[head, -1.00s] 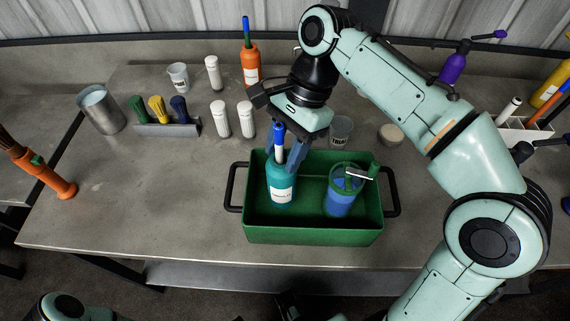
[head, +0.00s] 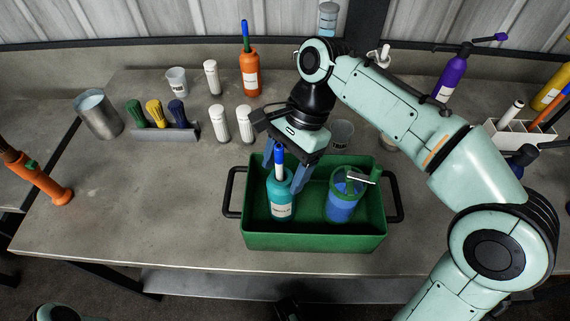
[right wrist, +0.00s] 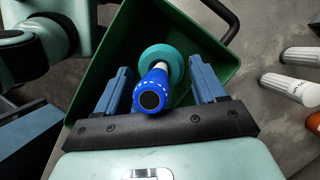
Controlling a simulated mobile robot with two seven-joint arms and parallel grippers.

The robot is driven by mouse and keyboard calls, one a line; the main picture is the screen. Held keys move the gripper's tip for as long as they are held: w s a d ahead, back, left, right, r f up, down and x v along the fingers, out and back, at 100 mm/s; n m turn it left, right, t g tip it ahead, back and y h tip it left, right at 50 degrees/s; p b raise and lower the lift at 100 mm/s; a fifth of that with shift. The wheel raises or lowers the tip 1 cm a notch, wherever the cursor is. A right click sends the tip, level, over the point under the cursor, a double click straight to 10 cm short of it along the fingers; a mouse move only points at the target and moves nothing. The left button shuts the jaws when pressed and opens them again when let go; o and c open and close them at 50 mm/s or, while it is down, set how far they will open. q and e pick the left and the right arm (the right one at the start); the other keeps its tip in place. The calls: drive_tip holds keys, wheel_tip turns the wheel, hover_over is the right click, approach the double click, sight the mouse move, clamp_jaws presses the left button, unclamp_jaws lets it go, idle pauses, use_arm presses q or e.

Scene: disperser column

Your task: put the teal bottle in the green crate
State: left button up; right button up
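The teal bottle (head: 281,206), with a blue-topped white brush handle, is upright inside the green crate (head: 315,242), in its left half. In the right wrist view the bottle (right wrist: 162,56) shows from above, its blue top (right wrist: 150,92) towards me. My right gripper (head: 284,172) is above the crate with its fingers on either side of the bottle's top. In the right wrist view the gripper (right wrist: 162,72) is open, with gaps between both fingers and the bottle. The crate (right wrist: 218,52) shows below. My left gripper is not in view.
A blue container with a green handle (head: 342,205) stands in the crate's right half. White bottles (head: 220,124), an orange bottle (head: 250,72), a brush rack (head: 165,134) and a metal cup (head: 98,112) stand behind and left.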

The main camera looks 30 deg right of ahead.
drive_tip(key=shift+r, duration=0.1)
use_arm(q)
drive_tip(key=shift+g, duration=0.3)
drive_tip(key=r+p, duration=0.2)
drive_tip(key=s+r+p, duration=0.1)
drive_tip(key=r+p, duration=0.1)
drive_tip(key=p, duration=0.1)
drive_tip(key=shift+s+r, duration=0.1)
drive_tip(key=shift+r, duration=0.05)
use_arm(e)
drive_tip(key=v, duration=1.2)
